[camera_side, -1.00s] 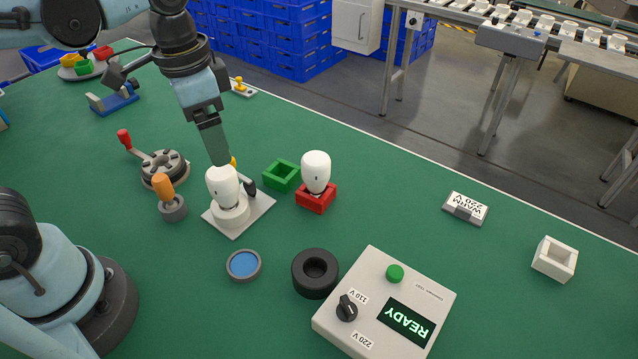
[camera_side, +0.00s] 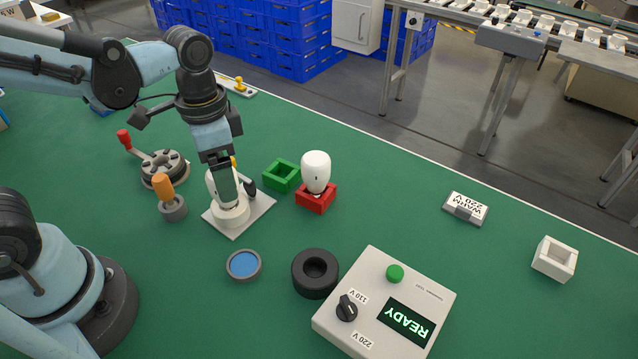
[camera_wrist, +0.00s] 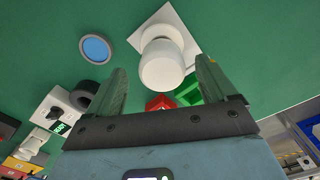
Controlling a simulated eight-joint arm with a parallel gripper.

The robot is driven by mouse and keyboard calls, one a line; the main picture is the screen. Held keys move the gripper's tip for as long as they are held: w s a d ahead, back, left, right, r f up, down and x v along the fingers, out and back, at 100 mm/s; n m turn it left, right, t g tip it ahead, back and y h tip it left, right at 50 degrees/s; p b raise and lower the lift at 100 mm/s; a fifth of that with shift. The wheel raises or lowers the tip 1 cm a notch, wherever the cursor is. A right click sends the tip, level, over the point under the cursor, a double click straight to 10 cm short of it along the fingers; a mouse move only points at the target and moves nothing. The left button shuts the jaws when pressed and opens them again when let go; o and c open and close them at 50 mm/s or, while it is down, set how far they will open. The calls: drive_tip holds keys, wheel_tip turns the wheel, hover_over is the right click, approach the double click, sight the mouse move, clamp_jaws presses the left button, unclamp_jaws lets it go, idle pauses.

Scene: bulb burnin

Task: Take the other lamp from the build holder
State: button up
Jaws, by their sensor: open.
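A white lamp (camera_side: 211,188) stands upright in the build holder, a round white seat on a pale square plate (camera_side: 257,206). In the wrist view the lamp (camera_wrist: 161,68) lies between and just beyond my two open fingers, with the holder's plate (camera_wrist: 180,24) behind it. My gripper (camera_side: 226,190) points down at the lamp and hides part of it in the side view. In the wrist view my gripper (camera_wrist: 160,85) is open and empty. A second white lamp (camera_side: 316,172) stands in a red square holder (camera_side: 316,203) to the right.
A green empty square holder (camera_side: 281,176) stands close behind the build holder. An orange-handled tool (camera_side: 165,190) is to its left. A blue-topped disc (camera_side: 243,265), a black ring (camera_side: 315,272) and the tester box (camera_side: 385,300), reading READY, stand in front.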

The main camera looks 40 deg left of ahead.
drive_tip(key=shift+a+f, duration=0.15)
drive_tip(key=shift+f, duration=2.15)
drive_tip(key=c, duration=1.1)
